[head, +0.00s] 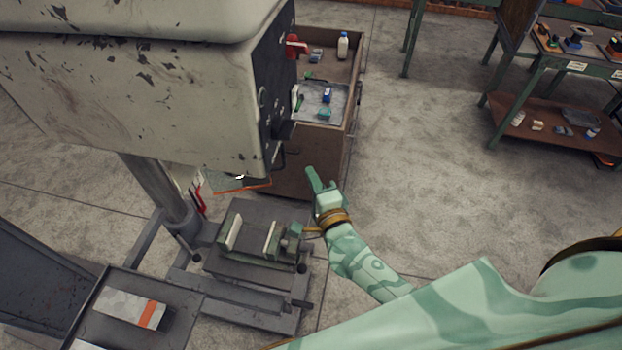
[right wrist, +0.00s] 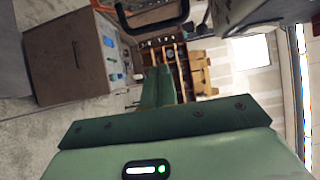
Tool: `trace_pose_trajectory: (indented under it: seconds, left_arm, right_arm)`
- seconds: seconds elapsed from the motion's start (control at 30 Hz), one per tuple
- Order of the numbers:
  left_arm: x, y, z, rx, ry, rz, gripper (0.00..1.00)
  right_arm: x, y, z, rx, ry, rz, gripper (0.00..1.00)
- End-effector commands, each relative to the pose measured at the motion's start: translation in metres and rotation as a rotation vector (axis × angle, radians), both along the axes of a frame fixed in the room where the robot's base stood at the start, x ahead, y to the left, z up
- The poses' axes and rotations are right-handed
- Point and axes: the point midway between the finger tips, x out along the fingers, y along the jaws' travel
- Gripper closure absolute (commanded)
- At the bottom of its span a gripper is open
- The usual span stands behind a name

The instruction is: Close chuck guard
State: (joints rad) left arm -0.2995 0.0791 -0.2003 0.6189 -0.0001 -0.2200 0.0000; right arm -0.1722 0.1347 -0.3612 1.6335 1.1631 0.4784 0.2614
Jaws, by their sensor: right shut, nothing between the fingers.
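The chuck guard looks like a clear panel with an orange lower edge (head: 243,187), under the drill press head (head: 140,90) in the head view. The head hides its upper part and the chuck, so I cannot tell how far it is swung. My right gripper (head: 310,172) is shut and empty, to the right of the guard and apart from it. In the right wrist view its green fingers (right wrist: 160,85) are together with nothing between them. My left gripper is not in view.
A vise (head: 250,240) sits on the press table below the guard. A dark bent handle (head: 291,160) hangs near my fingers. A brown cabinet (head: 300,170) with small items stands behind. A tray (head: 90,300) is at lower left.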

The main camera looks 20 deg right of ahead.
Motion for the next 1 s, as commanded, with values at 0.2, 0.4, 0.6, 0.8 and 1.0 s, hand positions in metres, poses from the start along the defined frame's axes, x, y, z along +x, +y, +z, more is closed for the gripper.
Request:
trace_pose_trajectory:
  seconds: [0.2,0.4,0.6,0.8,1.0]
  left_arm:
    - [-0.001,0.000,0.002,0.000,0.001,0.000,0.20]
    - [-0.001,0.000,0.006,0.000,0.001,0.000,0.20]
    - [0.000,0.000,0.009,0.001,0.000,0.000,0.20]
    - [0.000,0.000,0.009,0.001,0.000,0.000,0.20]
    - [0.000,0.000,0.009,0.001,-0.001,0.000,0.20]
  right_arm:
    - [0.050,0.000,0.001,-0.004,-0.002,0.002,1.00]
    - [0.059,0.017,0.001,-0.001,0.003,0.003,1.00]
    - [0.053,0.035,0.000,-0.003,0.002,0.003,1.00]
    - [0.052,0.038,0.000,-0.004,0.001,0.003,1.00]
    - [0.052,0.038,0.000,-0.004,0.001,0.003,1.00]
